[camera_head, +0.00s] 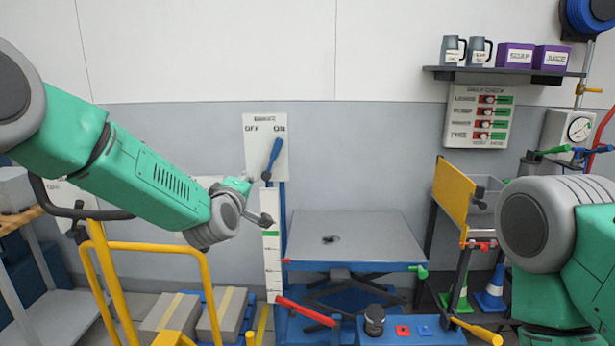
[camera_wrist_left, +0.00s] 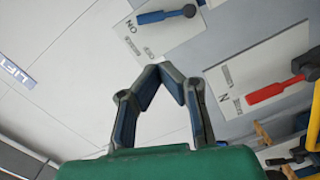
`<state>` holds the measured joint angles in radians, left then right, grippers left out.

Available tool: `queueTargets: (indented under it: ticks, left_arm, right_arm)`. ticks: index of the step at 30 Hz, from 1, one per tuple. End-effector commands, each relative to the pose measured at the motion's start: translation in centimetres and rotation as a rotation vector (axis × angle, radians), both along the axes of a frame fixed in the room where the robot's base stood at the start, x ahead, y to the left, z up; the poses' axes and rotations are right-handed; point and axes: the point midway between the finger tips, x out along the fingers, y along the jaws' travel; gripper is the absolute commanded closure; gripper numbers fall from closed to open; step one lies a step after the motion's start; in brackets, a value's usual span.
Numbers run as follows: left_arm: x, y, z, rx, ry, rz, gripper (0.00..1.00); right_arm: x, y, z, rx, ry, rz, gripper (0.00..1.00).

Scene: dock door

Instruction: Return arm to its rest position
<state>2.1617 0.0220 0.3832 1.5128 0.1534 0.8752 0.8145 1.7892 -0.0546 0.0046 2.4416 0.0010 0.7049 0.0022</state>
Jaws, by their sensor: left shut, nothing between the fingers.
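My left arm reaches in from the left in the head view, and its gripper (camera_head: 262,219) is in front of the wall, just left of the vertical scale post. In the left wrist view the two fingers of this gripper (camera_wrist_left: 160,70) meet at their tips with nothing between them. My right arm shows at the right edge of the head view, but its gripper is out of the picture.
A white OFF/ON panel (camera_head: 252,131) has a blue lever (camera_head: 273,157) tilted toward ON. A blue-edged lift table (camera_head: 350,235) stands at the centre, with a red handle (camera_head: 305,311) in front. A yellow cart frame (camera_head: 150,247) stands below my left arm.

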Motion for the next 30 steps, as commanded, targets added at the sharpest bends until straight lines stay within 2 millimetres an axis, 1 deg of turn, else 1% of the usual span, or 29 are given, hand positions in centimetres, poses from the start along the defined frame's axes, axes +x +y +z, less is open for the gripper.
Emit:
queueTargets:
  ticks: [1,3,5,8,11,14,15,17,18,20,21,23,24,26,27,29,30]
  left_arm:
    - [-0.2,0.1,-1.1,0.017,0.018,-0.004,1.00]
    - [-0.7,0.1,-2.6,0.043,0.043,-0.011,1.00]
    - [-1.2,0.2,-3.8,0.068,0.063,-0.018,1.00]
    - [-2.5,0.4,-6.3,0.117,0.107,-0.034,1.00]
    - [-4.0,0.5,-9.2,0.177,0.159,-0.054,1.00]
    - [-5.9,0.8,-12.7,0.246,0.225,-0.082,1.00]
    - [-6.9,1.0,-14.4,0.278,0.257,-0.095,1.00]
    - [-8.7,1.5,-17.1,0.333,0.309,-0.120,1.00]
    - [-10.3,1.8,-19.2,0.375,0.352,-0.141,1.00]
    - [-13.0,2.5,-22.4,0.447,0.420,-0.181,1.00]
    - [-15.3,3.0,-24.6,0.496,0.472,-0.213,1.00]
    - [-18.7,3.9,-27.7,0.570,0.548,-0.261,1.00]
    - [-21.1,4.5,-29.5,0.616,0.597,-0.296,1.00]
    - [-24.8,5.6,-32.0,0.685,0.672,-0.354,1.00]
    - [-27.4,6.3,-33.5,0.728,0.722,-0.393,1.00]
    - [-31.5,7.5,-35.5,0.791,0.797,-0.459,1.00]
    - [-34.3,8.3,-36.5,0.831,0.847,-0.505,1.00]
  right_arm:
    - [0.1,0.0,0.0,0.000,-0.001,0.000,0.60]
    - [0.1,0.0,0.0,0.000,-0.002,0.000,0.60]
    - [0.1,0.0,0.0,0.000,-0.002,0.000,0.60]
    - [0.1,0.0,0.0,0.000,-0.002,0.000,0.60]
    - [0.1,0.0,0.0,0.000,-0.002,0.000,0.60]
    - [0.0,0.0,0.0,0.000,-0.001,0.000,0.60]
    - [0.0,0.0,0.0,0.000,-0.001,0.000,0.60]
    - [0.0,0.0,0.0,0.000,-0.001,0.000,0.60]
    - [0.0,0.0,0.0,0.000,-0.001,0.000,0.60]
    - [0.0,0.0,0.0,0.000,-0.001,0.000,0.60]
    - [0.0,0.0,0.0,0.000,-0.001,0.000,0.60]
    - [0.0,0.0,0.0,0.000,-0.001,0.000,0.60]
    - [0.0,0.0,0.0,0.000,-0.001,0.000,0.60]
    - [0.0,0.0,0.0,0.000,-0.001,0.000,0.60]
    - [0.0,0.0,0.0,0.000,-0.001,0.000,0.60]
    - [0.0,0.0,0.0,0.000,-0.001,0.000,0.60]
    - [0.0,0.0,0.0,0.000,-0.001,0.000,0.60]
